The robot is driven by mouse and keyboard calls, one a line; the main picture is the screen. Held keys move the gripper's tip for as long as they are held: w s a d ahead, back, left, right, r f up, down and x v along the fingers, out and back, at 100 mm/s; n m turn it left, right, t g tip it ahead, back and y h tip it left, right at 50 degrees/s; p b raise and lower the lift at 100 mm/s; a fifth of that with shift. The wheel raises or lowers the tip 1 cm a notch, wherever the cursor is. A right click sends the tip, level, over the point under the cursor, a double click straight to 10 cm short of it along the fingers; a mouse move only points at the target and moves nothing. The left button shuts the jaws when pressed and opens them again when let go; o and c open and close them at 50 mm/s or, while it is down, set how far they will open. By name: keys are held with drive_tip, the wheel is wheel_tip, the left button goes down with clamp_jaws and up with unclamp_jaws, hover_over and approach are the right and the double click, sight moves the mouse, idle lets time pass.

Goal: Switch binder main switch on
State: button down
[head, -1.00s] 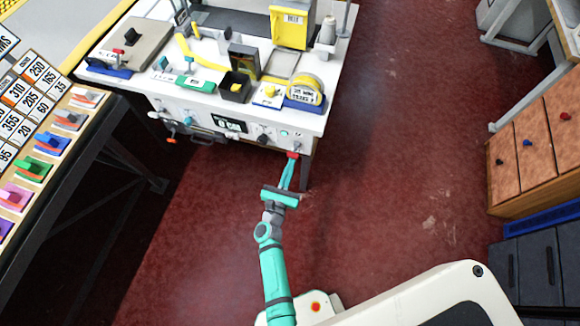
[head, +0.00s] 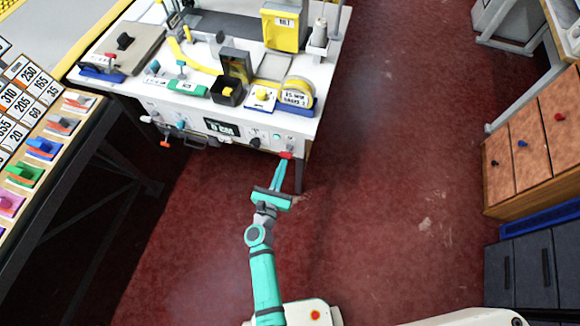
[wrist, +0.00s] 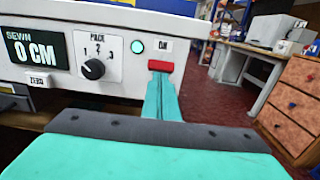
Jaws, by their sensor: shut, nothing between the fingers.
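The binder's main switch looks like the small red rocker (wrist: 161,66) on the front panel, below a small label too blurred to read surely. It also shows as a red spot (head: 286,155) at the front right corner of the machine table in the head view. A round light (wrist: 137,46) left of the switch shows pale green. My gripper (wrist: 160,82) is shut and empty, with its teal fingertips at the switch's lower edge. Whether they touch it, I cannot tell. In the head view my gripper (head: 283,161) reaches up to the panel from below.
Left of the light are the PACE knob (wrist: 93,68) and the SEWN display (wrist: 34,54) reading 0 CM. The machine table (head: 210,110) carries several tools. A wooden drawer cabinet (head: 530,140) stands at the right. The red floor between is clear.

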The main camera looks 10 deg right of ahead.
drive_tip(key=shift+w+d+r+t, duration=0.15)
drive_tip(key=shift+w+r, duration=0.15)
drive_tip(key=shift+r, duration=0.45)
drive_tip(key=shift+w+r+t, duration=0.15)
drive_tip(key=shift+w+r, duration=0.15)
drive_tip(key=shift+r, duration=0.45)
drive_tip(key=s+a+f, duration=0.2)
drive_tip(key=s+f, duration=0.1)
drive_tip(key=f, duration=0.3)
drive_tip(key=s+a+r, duration=0.2)
drive_tip(key=s+r, duration=0.4)
drive_tip(key=r, duration=0.1)
drive_tip(key=shift+r, duration=0.1)
